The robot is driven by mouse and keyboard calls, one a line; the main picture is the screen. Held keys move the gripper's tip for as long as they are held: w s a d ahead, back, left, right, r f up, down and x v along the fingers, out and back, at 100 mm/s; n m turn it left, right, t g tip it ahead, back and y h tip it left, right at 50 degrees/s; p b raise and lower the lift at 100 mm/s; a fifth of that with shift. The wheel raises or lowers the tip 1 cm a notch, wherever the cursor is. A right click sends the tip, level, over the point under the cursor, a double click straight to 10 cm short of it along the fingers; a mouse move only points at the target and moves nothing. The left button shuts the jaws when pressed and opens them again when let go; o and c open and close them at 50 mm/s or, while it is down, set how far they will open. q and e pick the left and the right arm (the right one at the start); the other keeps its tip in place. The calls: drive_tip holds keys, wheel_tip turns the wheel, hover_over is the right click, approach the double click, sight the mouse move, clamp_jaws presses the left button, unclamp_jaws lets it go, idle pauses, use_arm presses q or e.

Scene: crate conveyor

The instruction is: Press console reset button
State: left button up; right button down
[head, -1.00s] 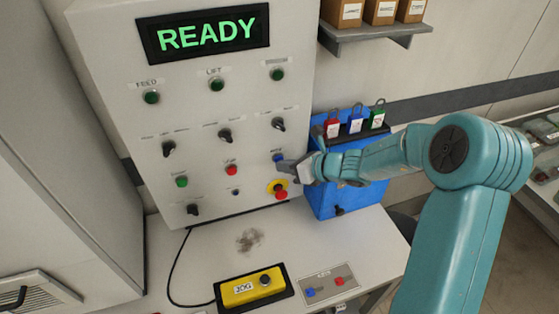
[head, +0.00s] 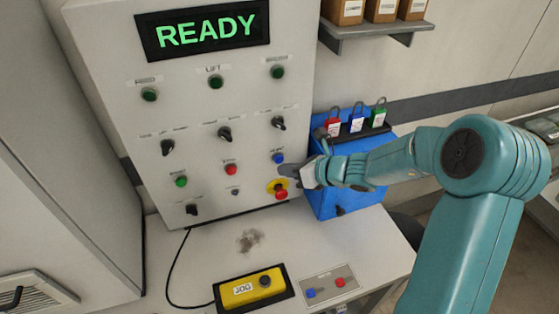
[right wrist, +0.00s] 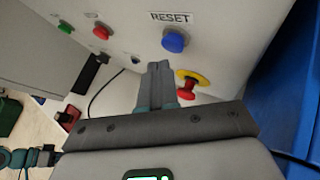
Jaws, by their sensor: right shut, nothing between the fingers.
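The blue reset button (head: 278,158) is on the right side of the pale console panel (head: 185,120). In the right wrist view the same blue button (right wrist: 174,41) sits beside a RESET label. My right gripper (head: 284,170) is shut and empty, just below and to the right of the button in the head view. In the right wrist view its closed fingertips (right wrist: 158,66) point at the panel, below and left of the button, and a gap shows between them.
A red emergency knob on a yellow ring (head: 280,190) is close below the gripper. A red button (head: 230,169) and several knobs are to the left. A blue box (head: 345,200) with padlocks stands right of the panel. A yellow JOG box (head: 242,292) lies on the desk.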

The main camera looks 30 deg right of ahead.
drive_tip(key=s+b, duration=0.1)
drive_tip(key=s, duration=0.1)
drive_tip(key=s+a+b, duration=0.1)
drive_tip(key=s, duration=0.2)
drive_tip(key=shift+a, duration=0.1)
idle(0.9)
